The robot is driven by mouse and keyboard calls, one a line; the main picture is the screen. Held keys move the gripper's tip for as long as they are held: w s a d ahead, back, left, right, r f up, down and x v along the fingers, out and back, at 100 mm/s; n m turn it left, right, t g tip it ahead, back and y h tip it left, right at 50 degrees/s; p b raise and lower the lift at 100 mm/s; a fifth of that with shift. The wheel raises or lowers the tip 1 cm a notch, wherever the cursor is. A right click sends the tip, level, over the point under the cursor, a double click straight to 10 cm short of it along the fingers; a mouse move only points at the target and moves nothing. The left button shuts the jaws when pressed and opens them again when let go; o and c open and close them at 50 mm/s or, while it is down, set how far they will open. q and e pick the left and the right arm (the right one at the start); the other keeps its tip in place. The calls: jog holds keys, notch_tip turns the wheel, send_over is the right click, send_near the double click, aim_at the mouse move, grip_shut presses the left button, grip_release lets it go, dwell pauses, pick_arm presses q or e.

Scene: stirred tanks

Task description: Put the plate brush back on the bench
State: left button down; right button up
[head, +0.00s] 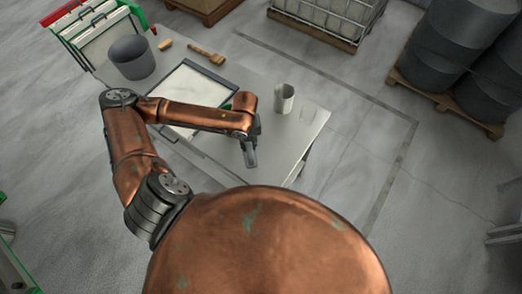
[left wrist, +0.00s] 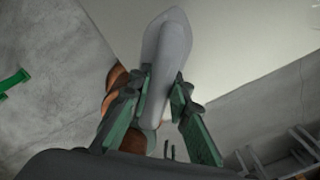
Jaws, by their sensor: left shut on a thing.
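My left gripper (head: 250,150) is over the near right part of the grey bench (head: 312,118). In the left wrist view its green fingers (left wrist: 160,98) are shut on a long grey thing with a tapered end (left wrist: 168,45). I cannot tell from its shape whether this is the plate brush. The pale bench top (left wrist: 225,50) shows behind it; I cannot tell whether they touch. A brown wooden-looking brush (head: 207,55) lies at the bench's far edge, apart from the gripper. My right gripper is not in view.
On the bench are a dark grey bucket (head: 132,57), a small tan block (head: 165,45), a framed white panel (head: 190,82) partly behind my arm, and a pale mug (head: 284,98). Bare bench top lies around the mug. Drums (head: 452,42) stand on a pallet at right.

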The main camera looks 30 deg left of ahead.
pick_arm(q)
jog(key=shift+w+d+f+p, duration=0.1)
jog(key=shift+w+d+f, duration=0.55)
jog(key=shift+f, duration=0.85)
jog(key=shift+w+d+f+p, duration=0.1)
jog(key=shift+w+d+f, duration=0.5)
jog(key=shift+f, duration=0.95)
jog(key=shift+w+d+f+p, duration=0.1)
jog(key=shift+w+d+f, duration=0.55)
jog(key=shift+f, duration=0.85)
jog(key=shift+w+a, duration=0.15)
jog(key=c, duration=1.8)
grip_release()
jog(key=shift+f, duration=0.15)
notch_tip(320, 180, up, 12)
jog(key=shift+r+b, duration=0.2)
jog(key=shift+b, duration=0.1)
